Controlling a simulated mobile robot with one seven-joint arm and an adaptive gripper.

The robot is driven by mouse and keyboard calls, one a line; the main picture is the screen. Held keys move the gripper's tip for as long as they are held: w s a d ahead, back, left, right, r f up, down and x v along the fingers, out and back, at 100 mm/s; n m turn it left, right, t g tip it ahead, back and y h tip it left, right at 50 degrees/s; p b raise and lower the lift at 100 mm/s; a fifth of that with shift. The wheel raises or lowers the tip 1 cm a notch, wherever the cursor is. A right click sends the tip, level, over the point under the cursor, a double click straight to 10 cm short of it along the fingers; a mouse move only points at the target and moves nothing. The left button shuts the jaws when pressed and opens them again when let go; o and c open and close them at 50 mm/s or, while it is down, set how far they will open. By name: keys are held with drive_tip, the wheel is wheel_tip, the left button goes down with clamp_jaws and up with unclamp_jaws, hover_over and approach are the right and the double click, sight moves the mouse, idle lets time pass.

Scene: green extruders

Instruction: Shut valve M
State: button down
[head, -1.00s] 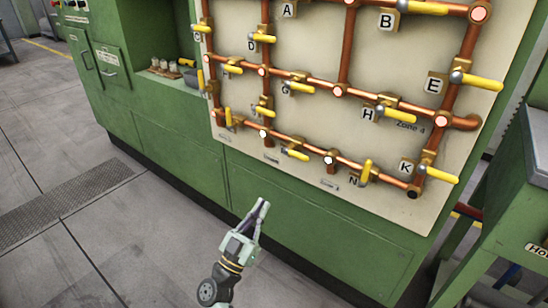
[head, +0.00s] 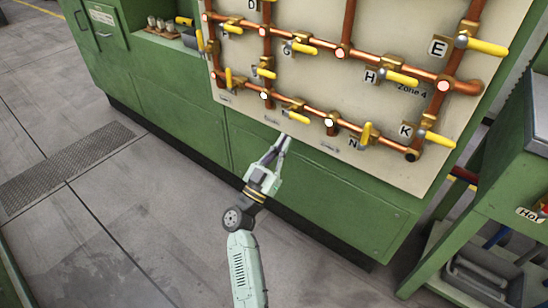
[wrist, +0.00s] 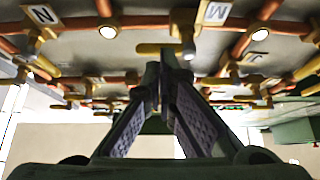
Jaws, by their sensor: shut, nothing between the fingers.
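In the wrist view the M label (wrist: 216,12) shows upside down, with a yellow handle (wrist: 155,48) just beyond my fingertips. My gripper (head: 285,138) is shut and empty, pointing up at the panel just below valve M's handle. It also shows in the wrist view (wrist: 166,62), fingertips together. Whether the fingertips touch the handle cannot be told.
Valve N (head: 366,133) stands close on the right, its yellow handle upright. Valve K (head: 436,138) is farther right. The J label (wrist: 258,34) shows in the wrist view. Other copper pipes and yellow handles fill the beige panel (head: 390,165). A green bench (head: 500,170) stands at right.

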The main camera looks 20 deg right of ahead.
sight(298, 117)
drive_tip(key=shift+p+x, duration=0.4)
drive_tip(key=shift+x, duration=2)
drive_tip(key=shift+r+n+t+y+p, duration=0.15)
drive_tip(key=shift+n+t+y+p, duration=0.15)
drive_tip(key=shift+n+t+p, duration=0.25)
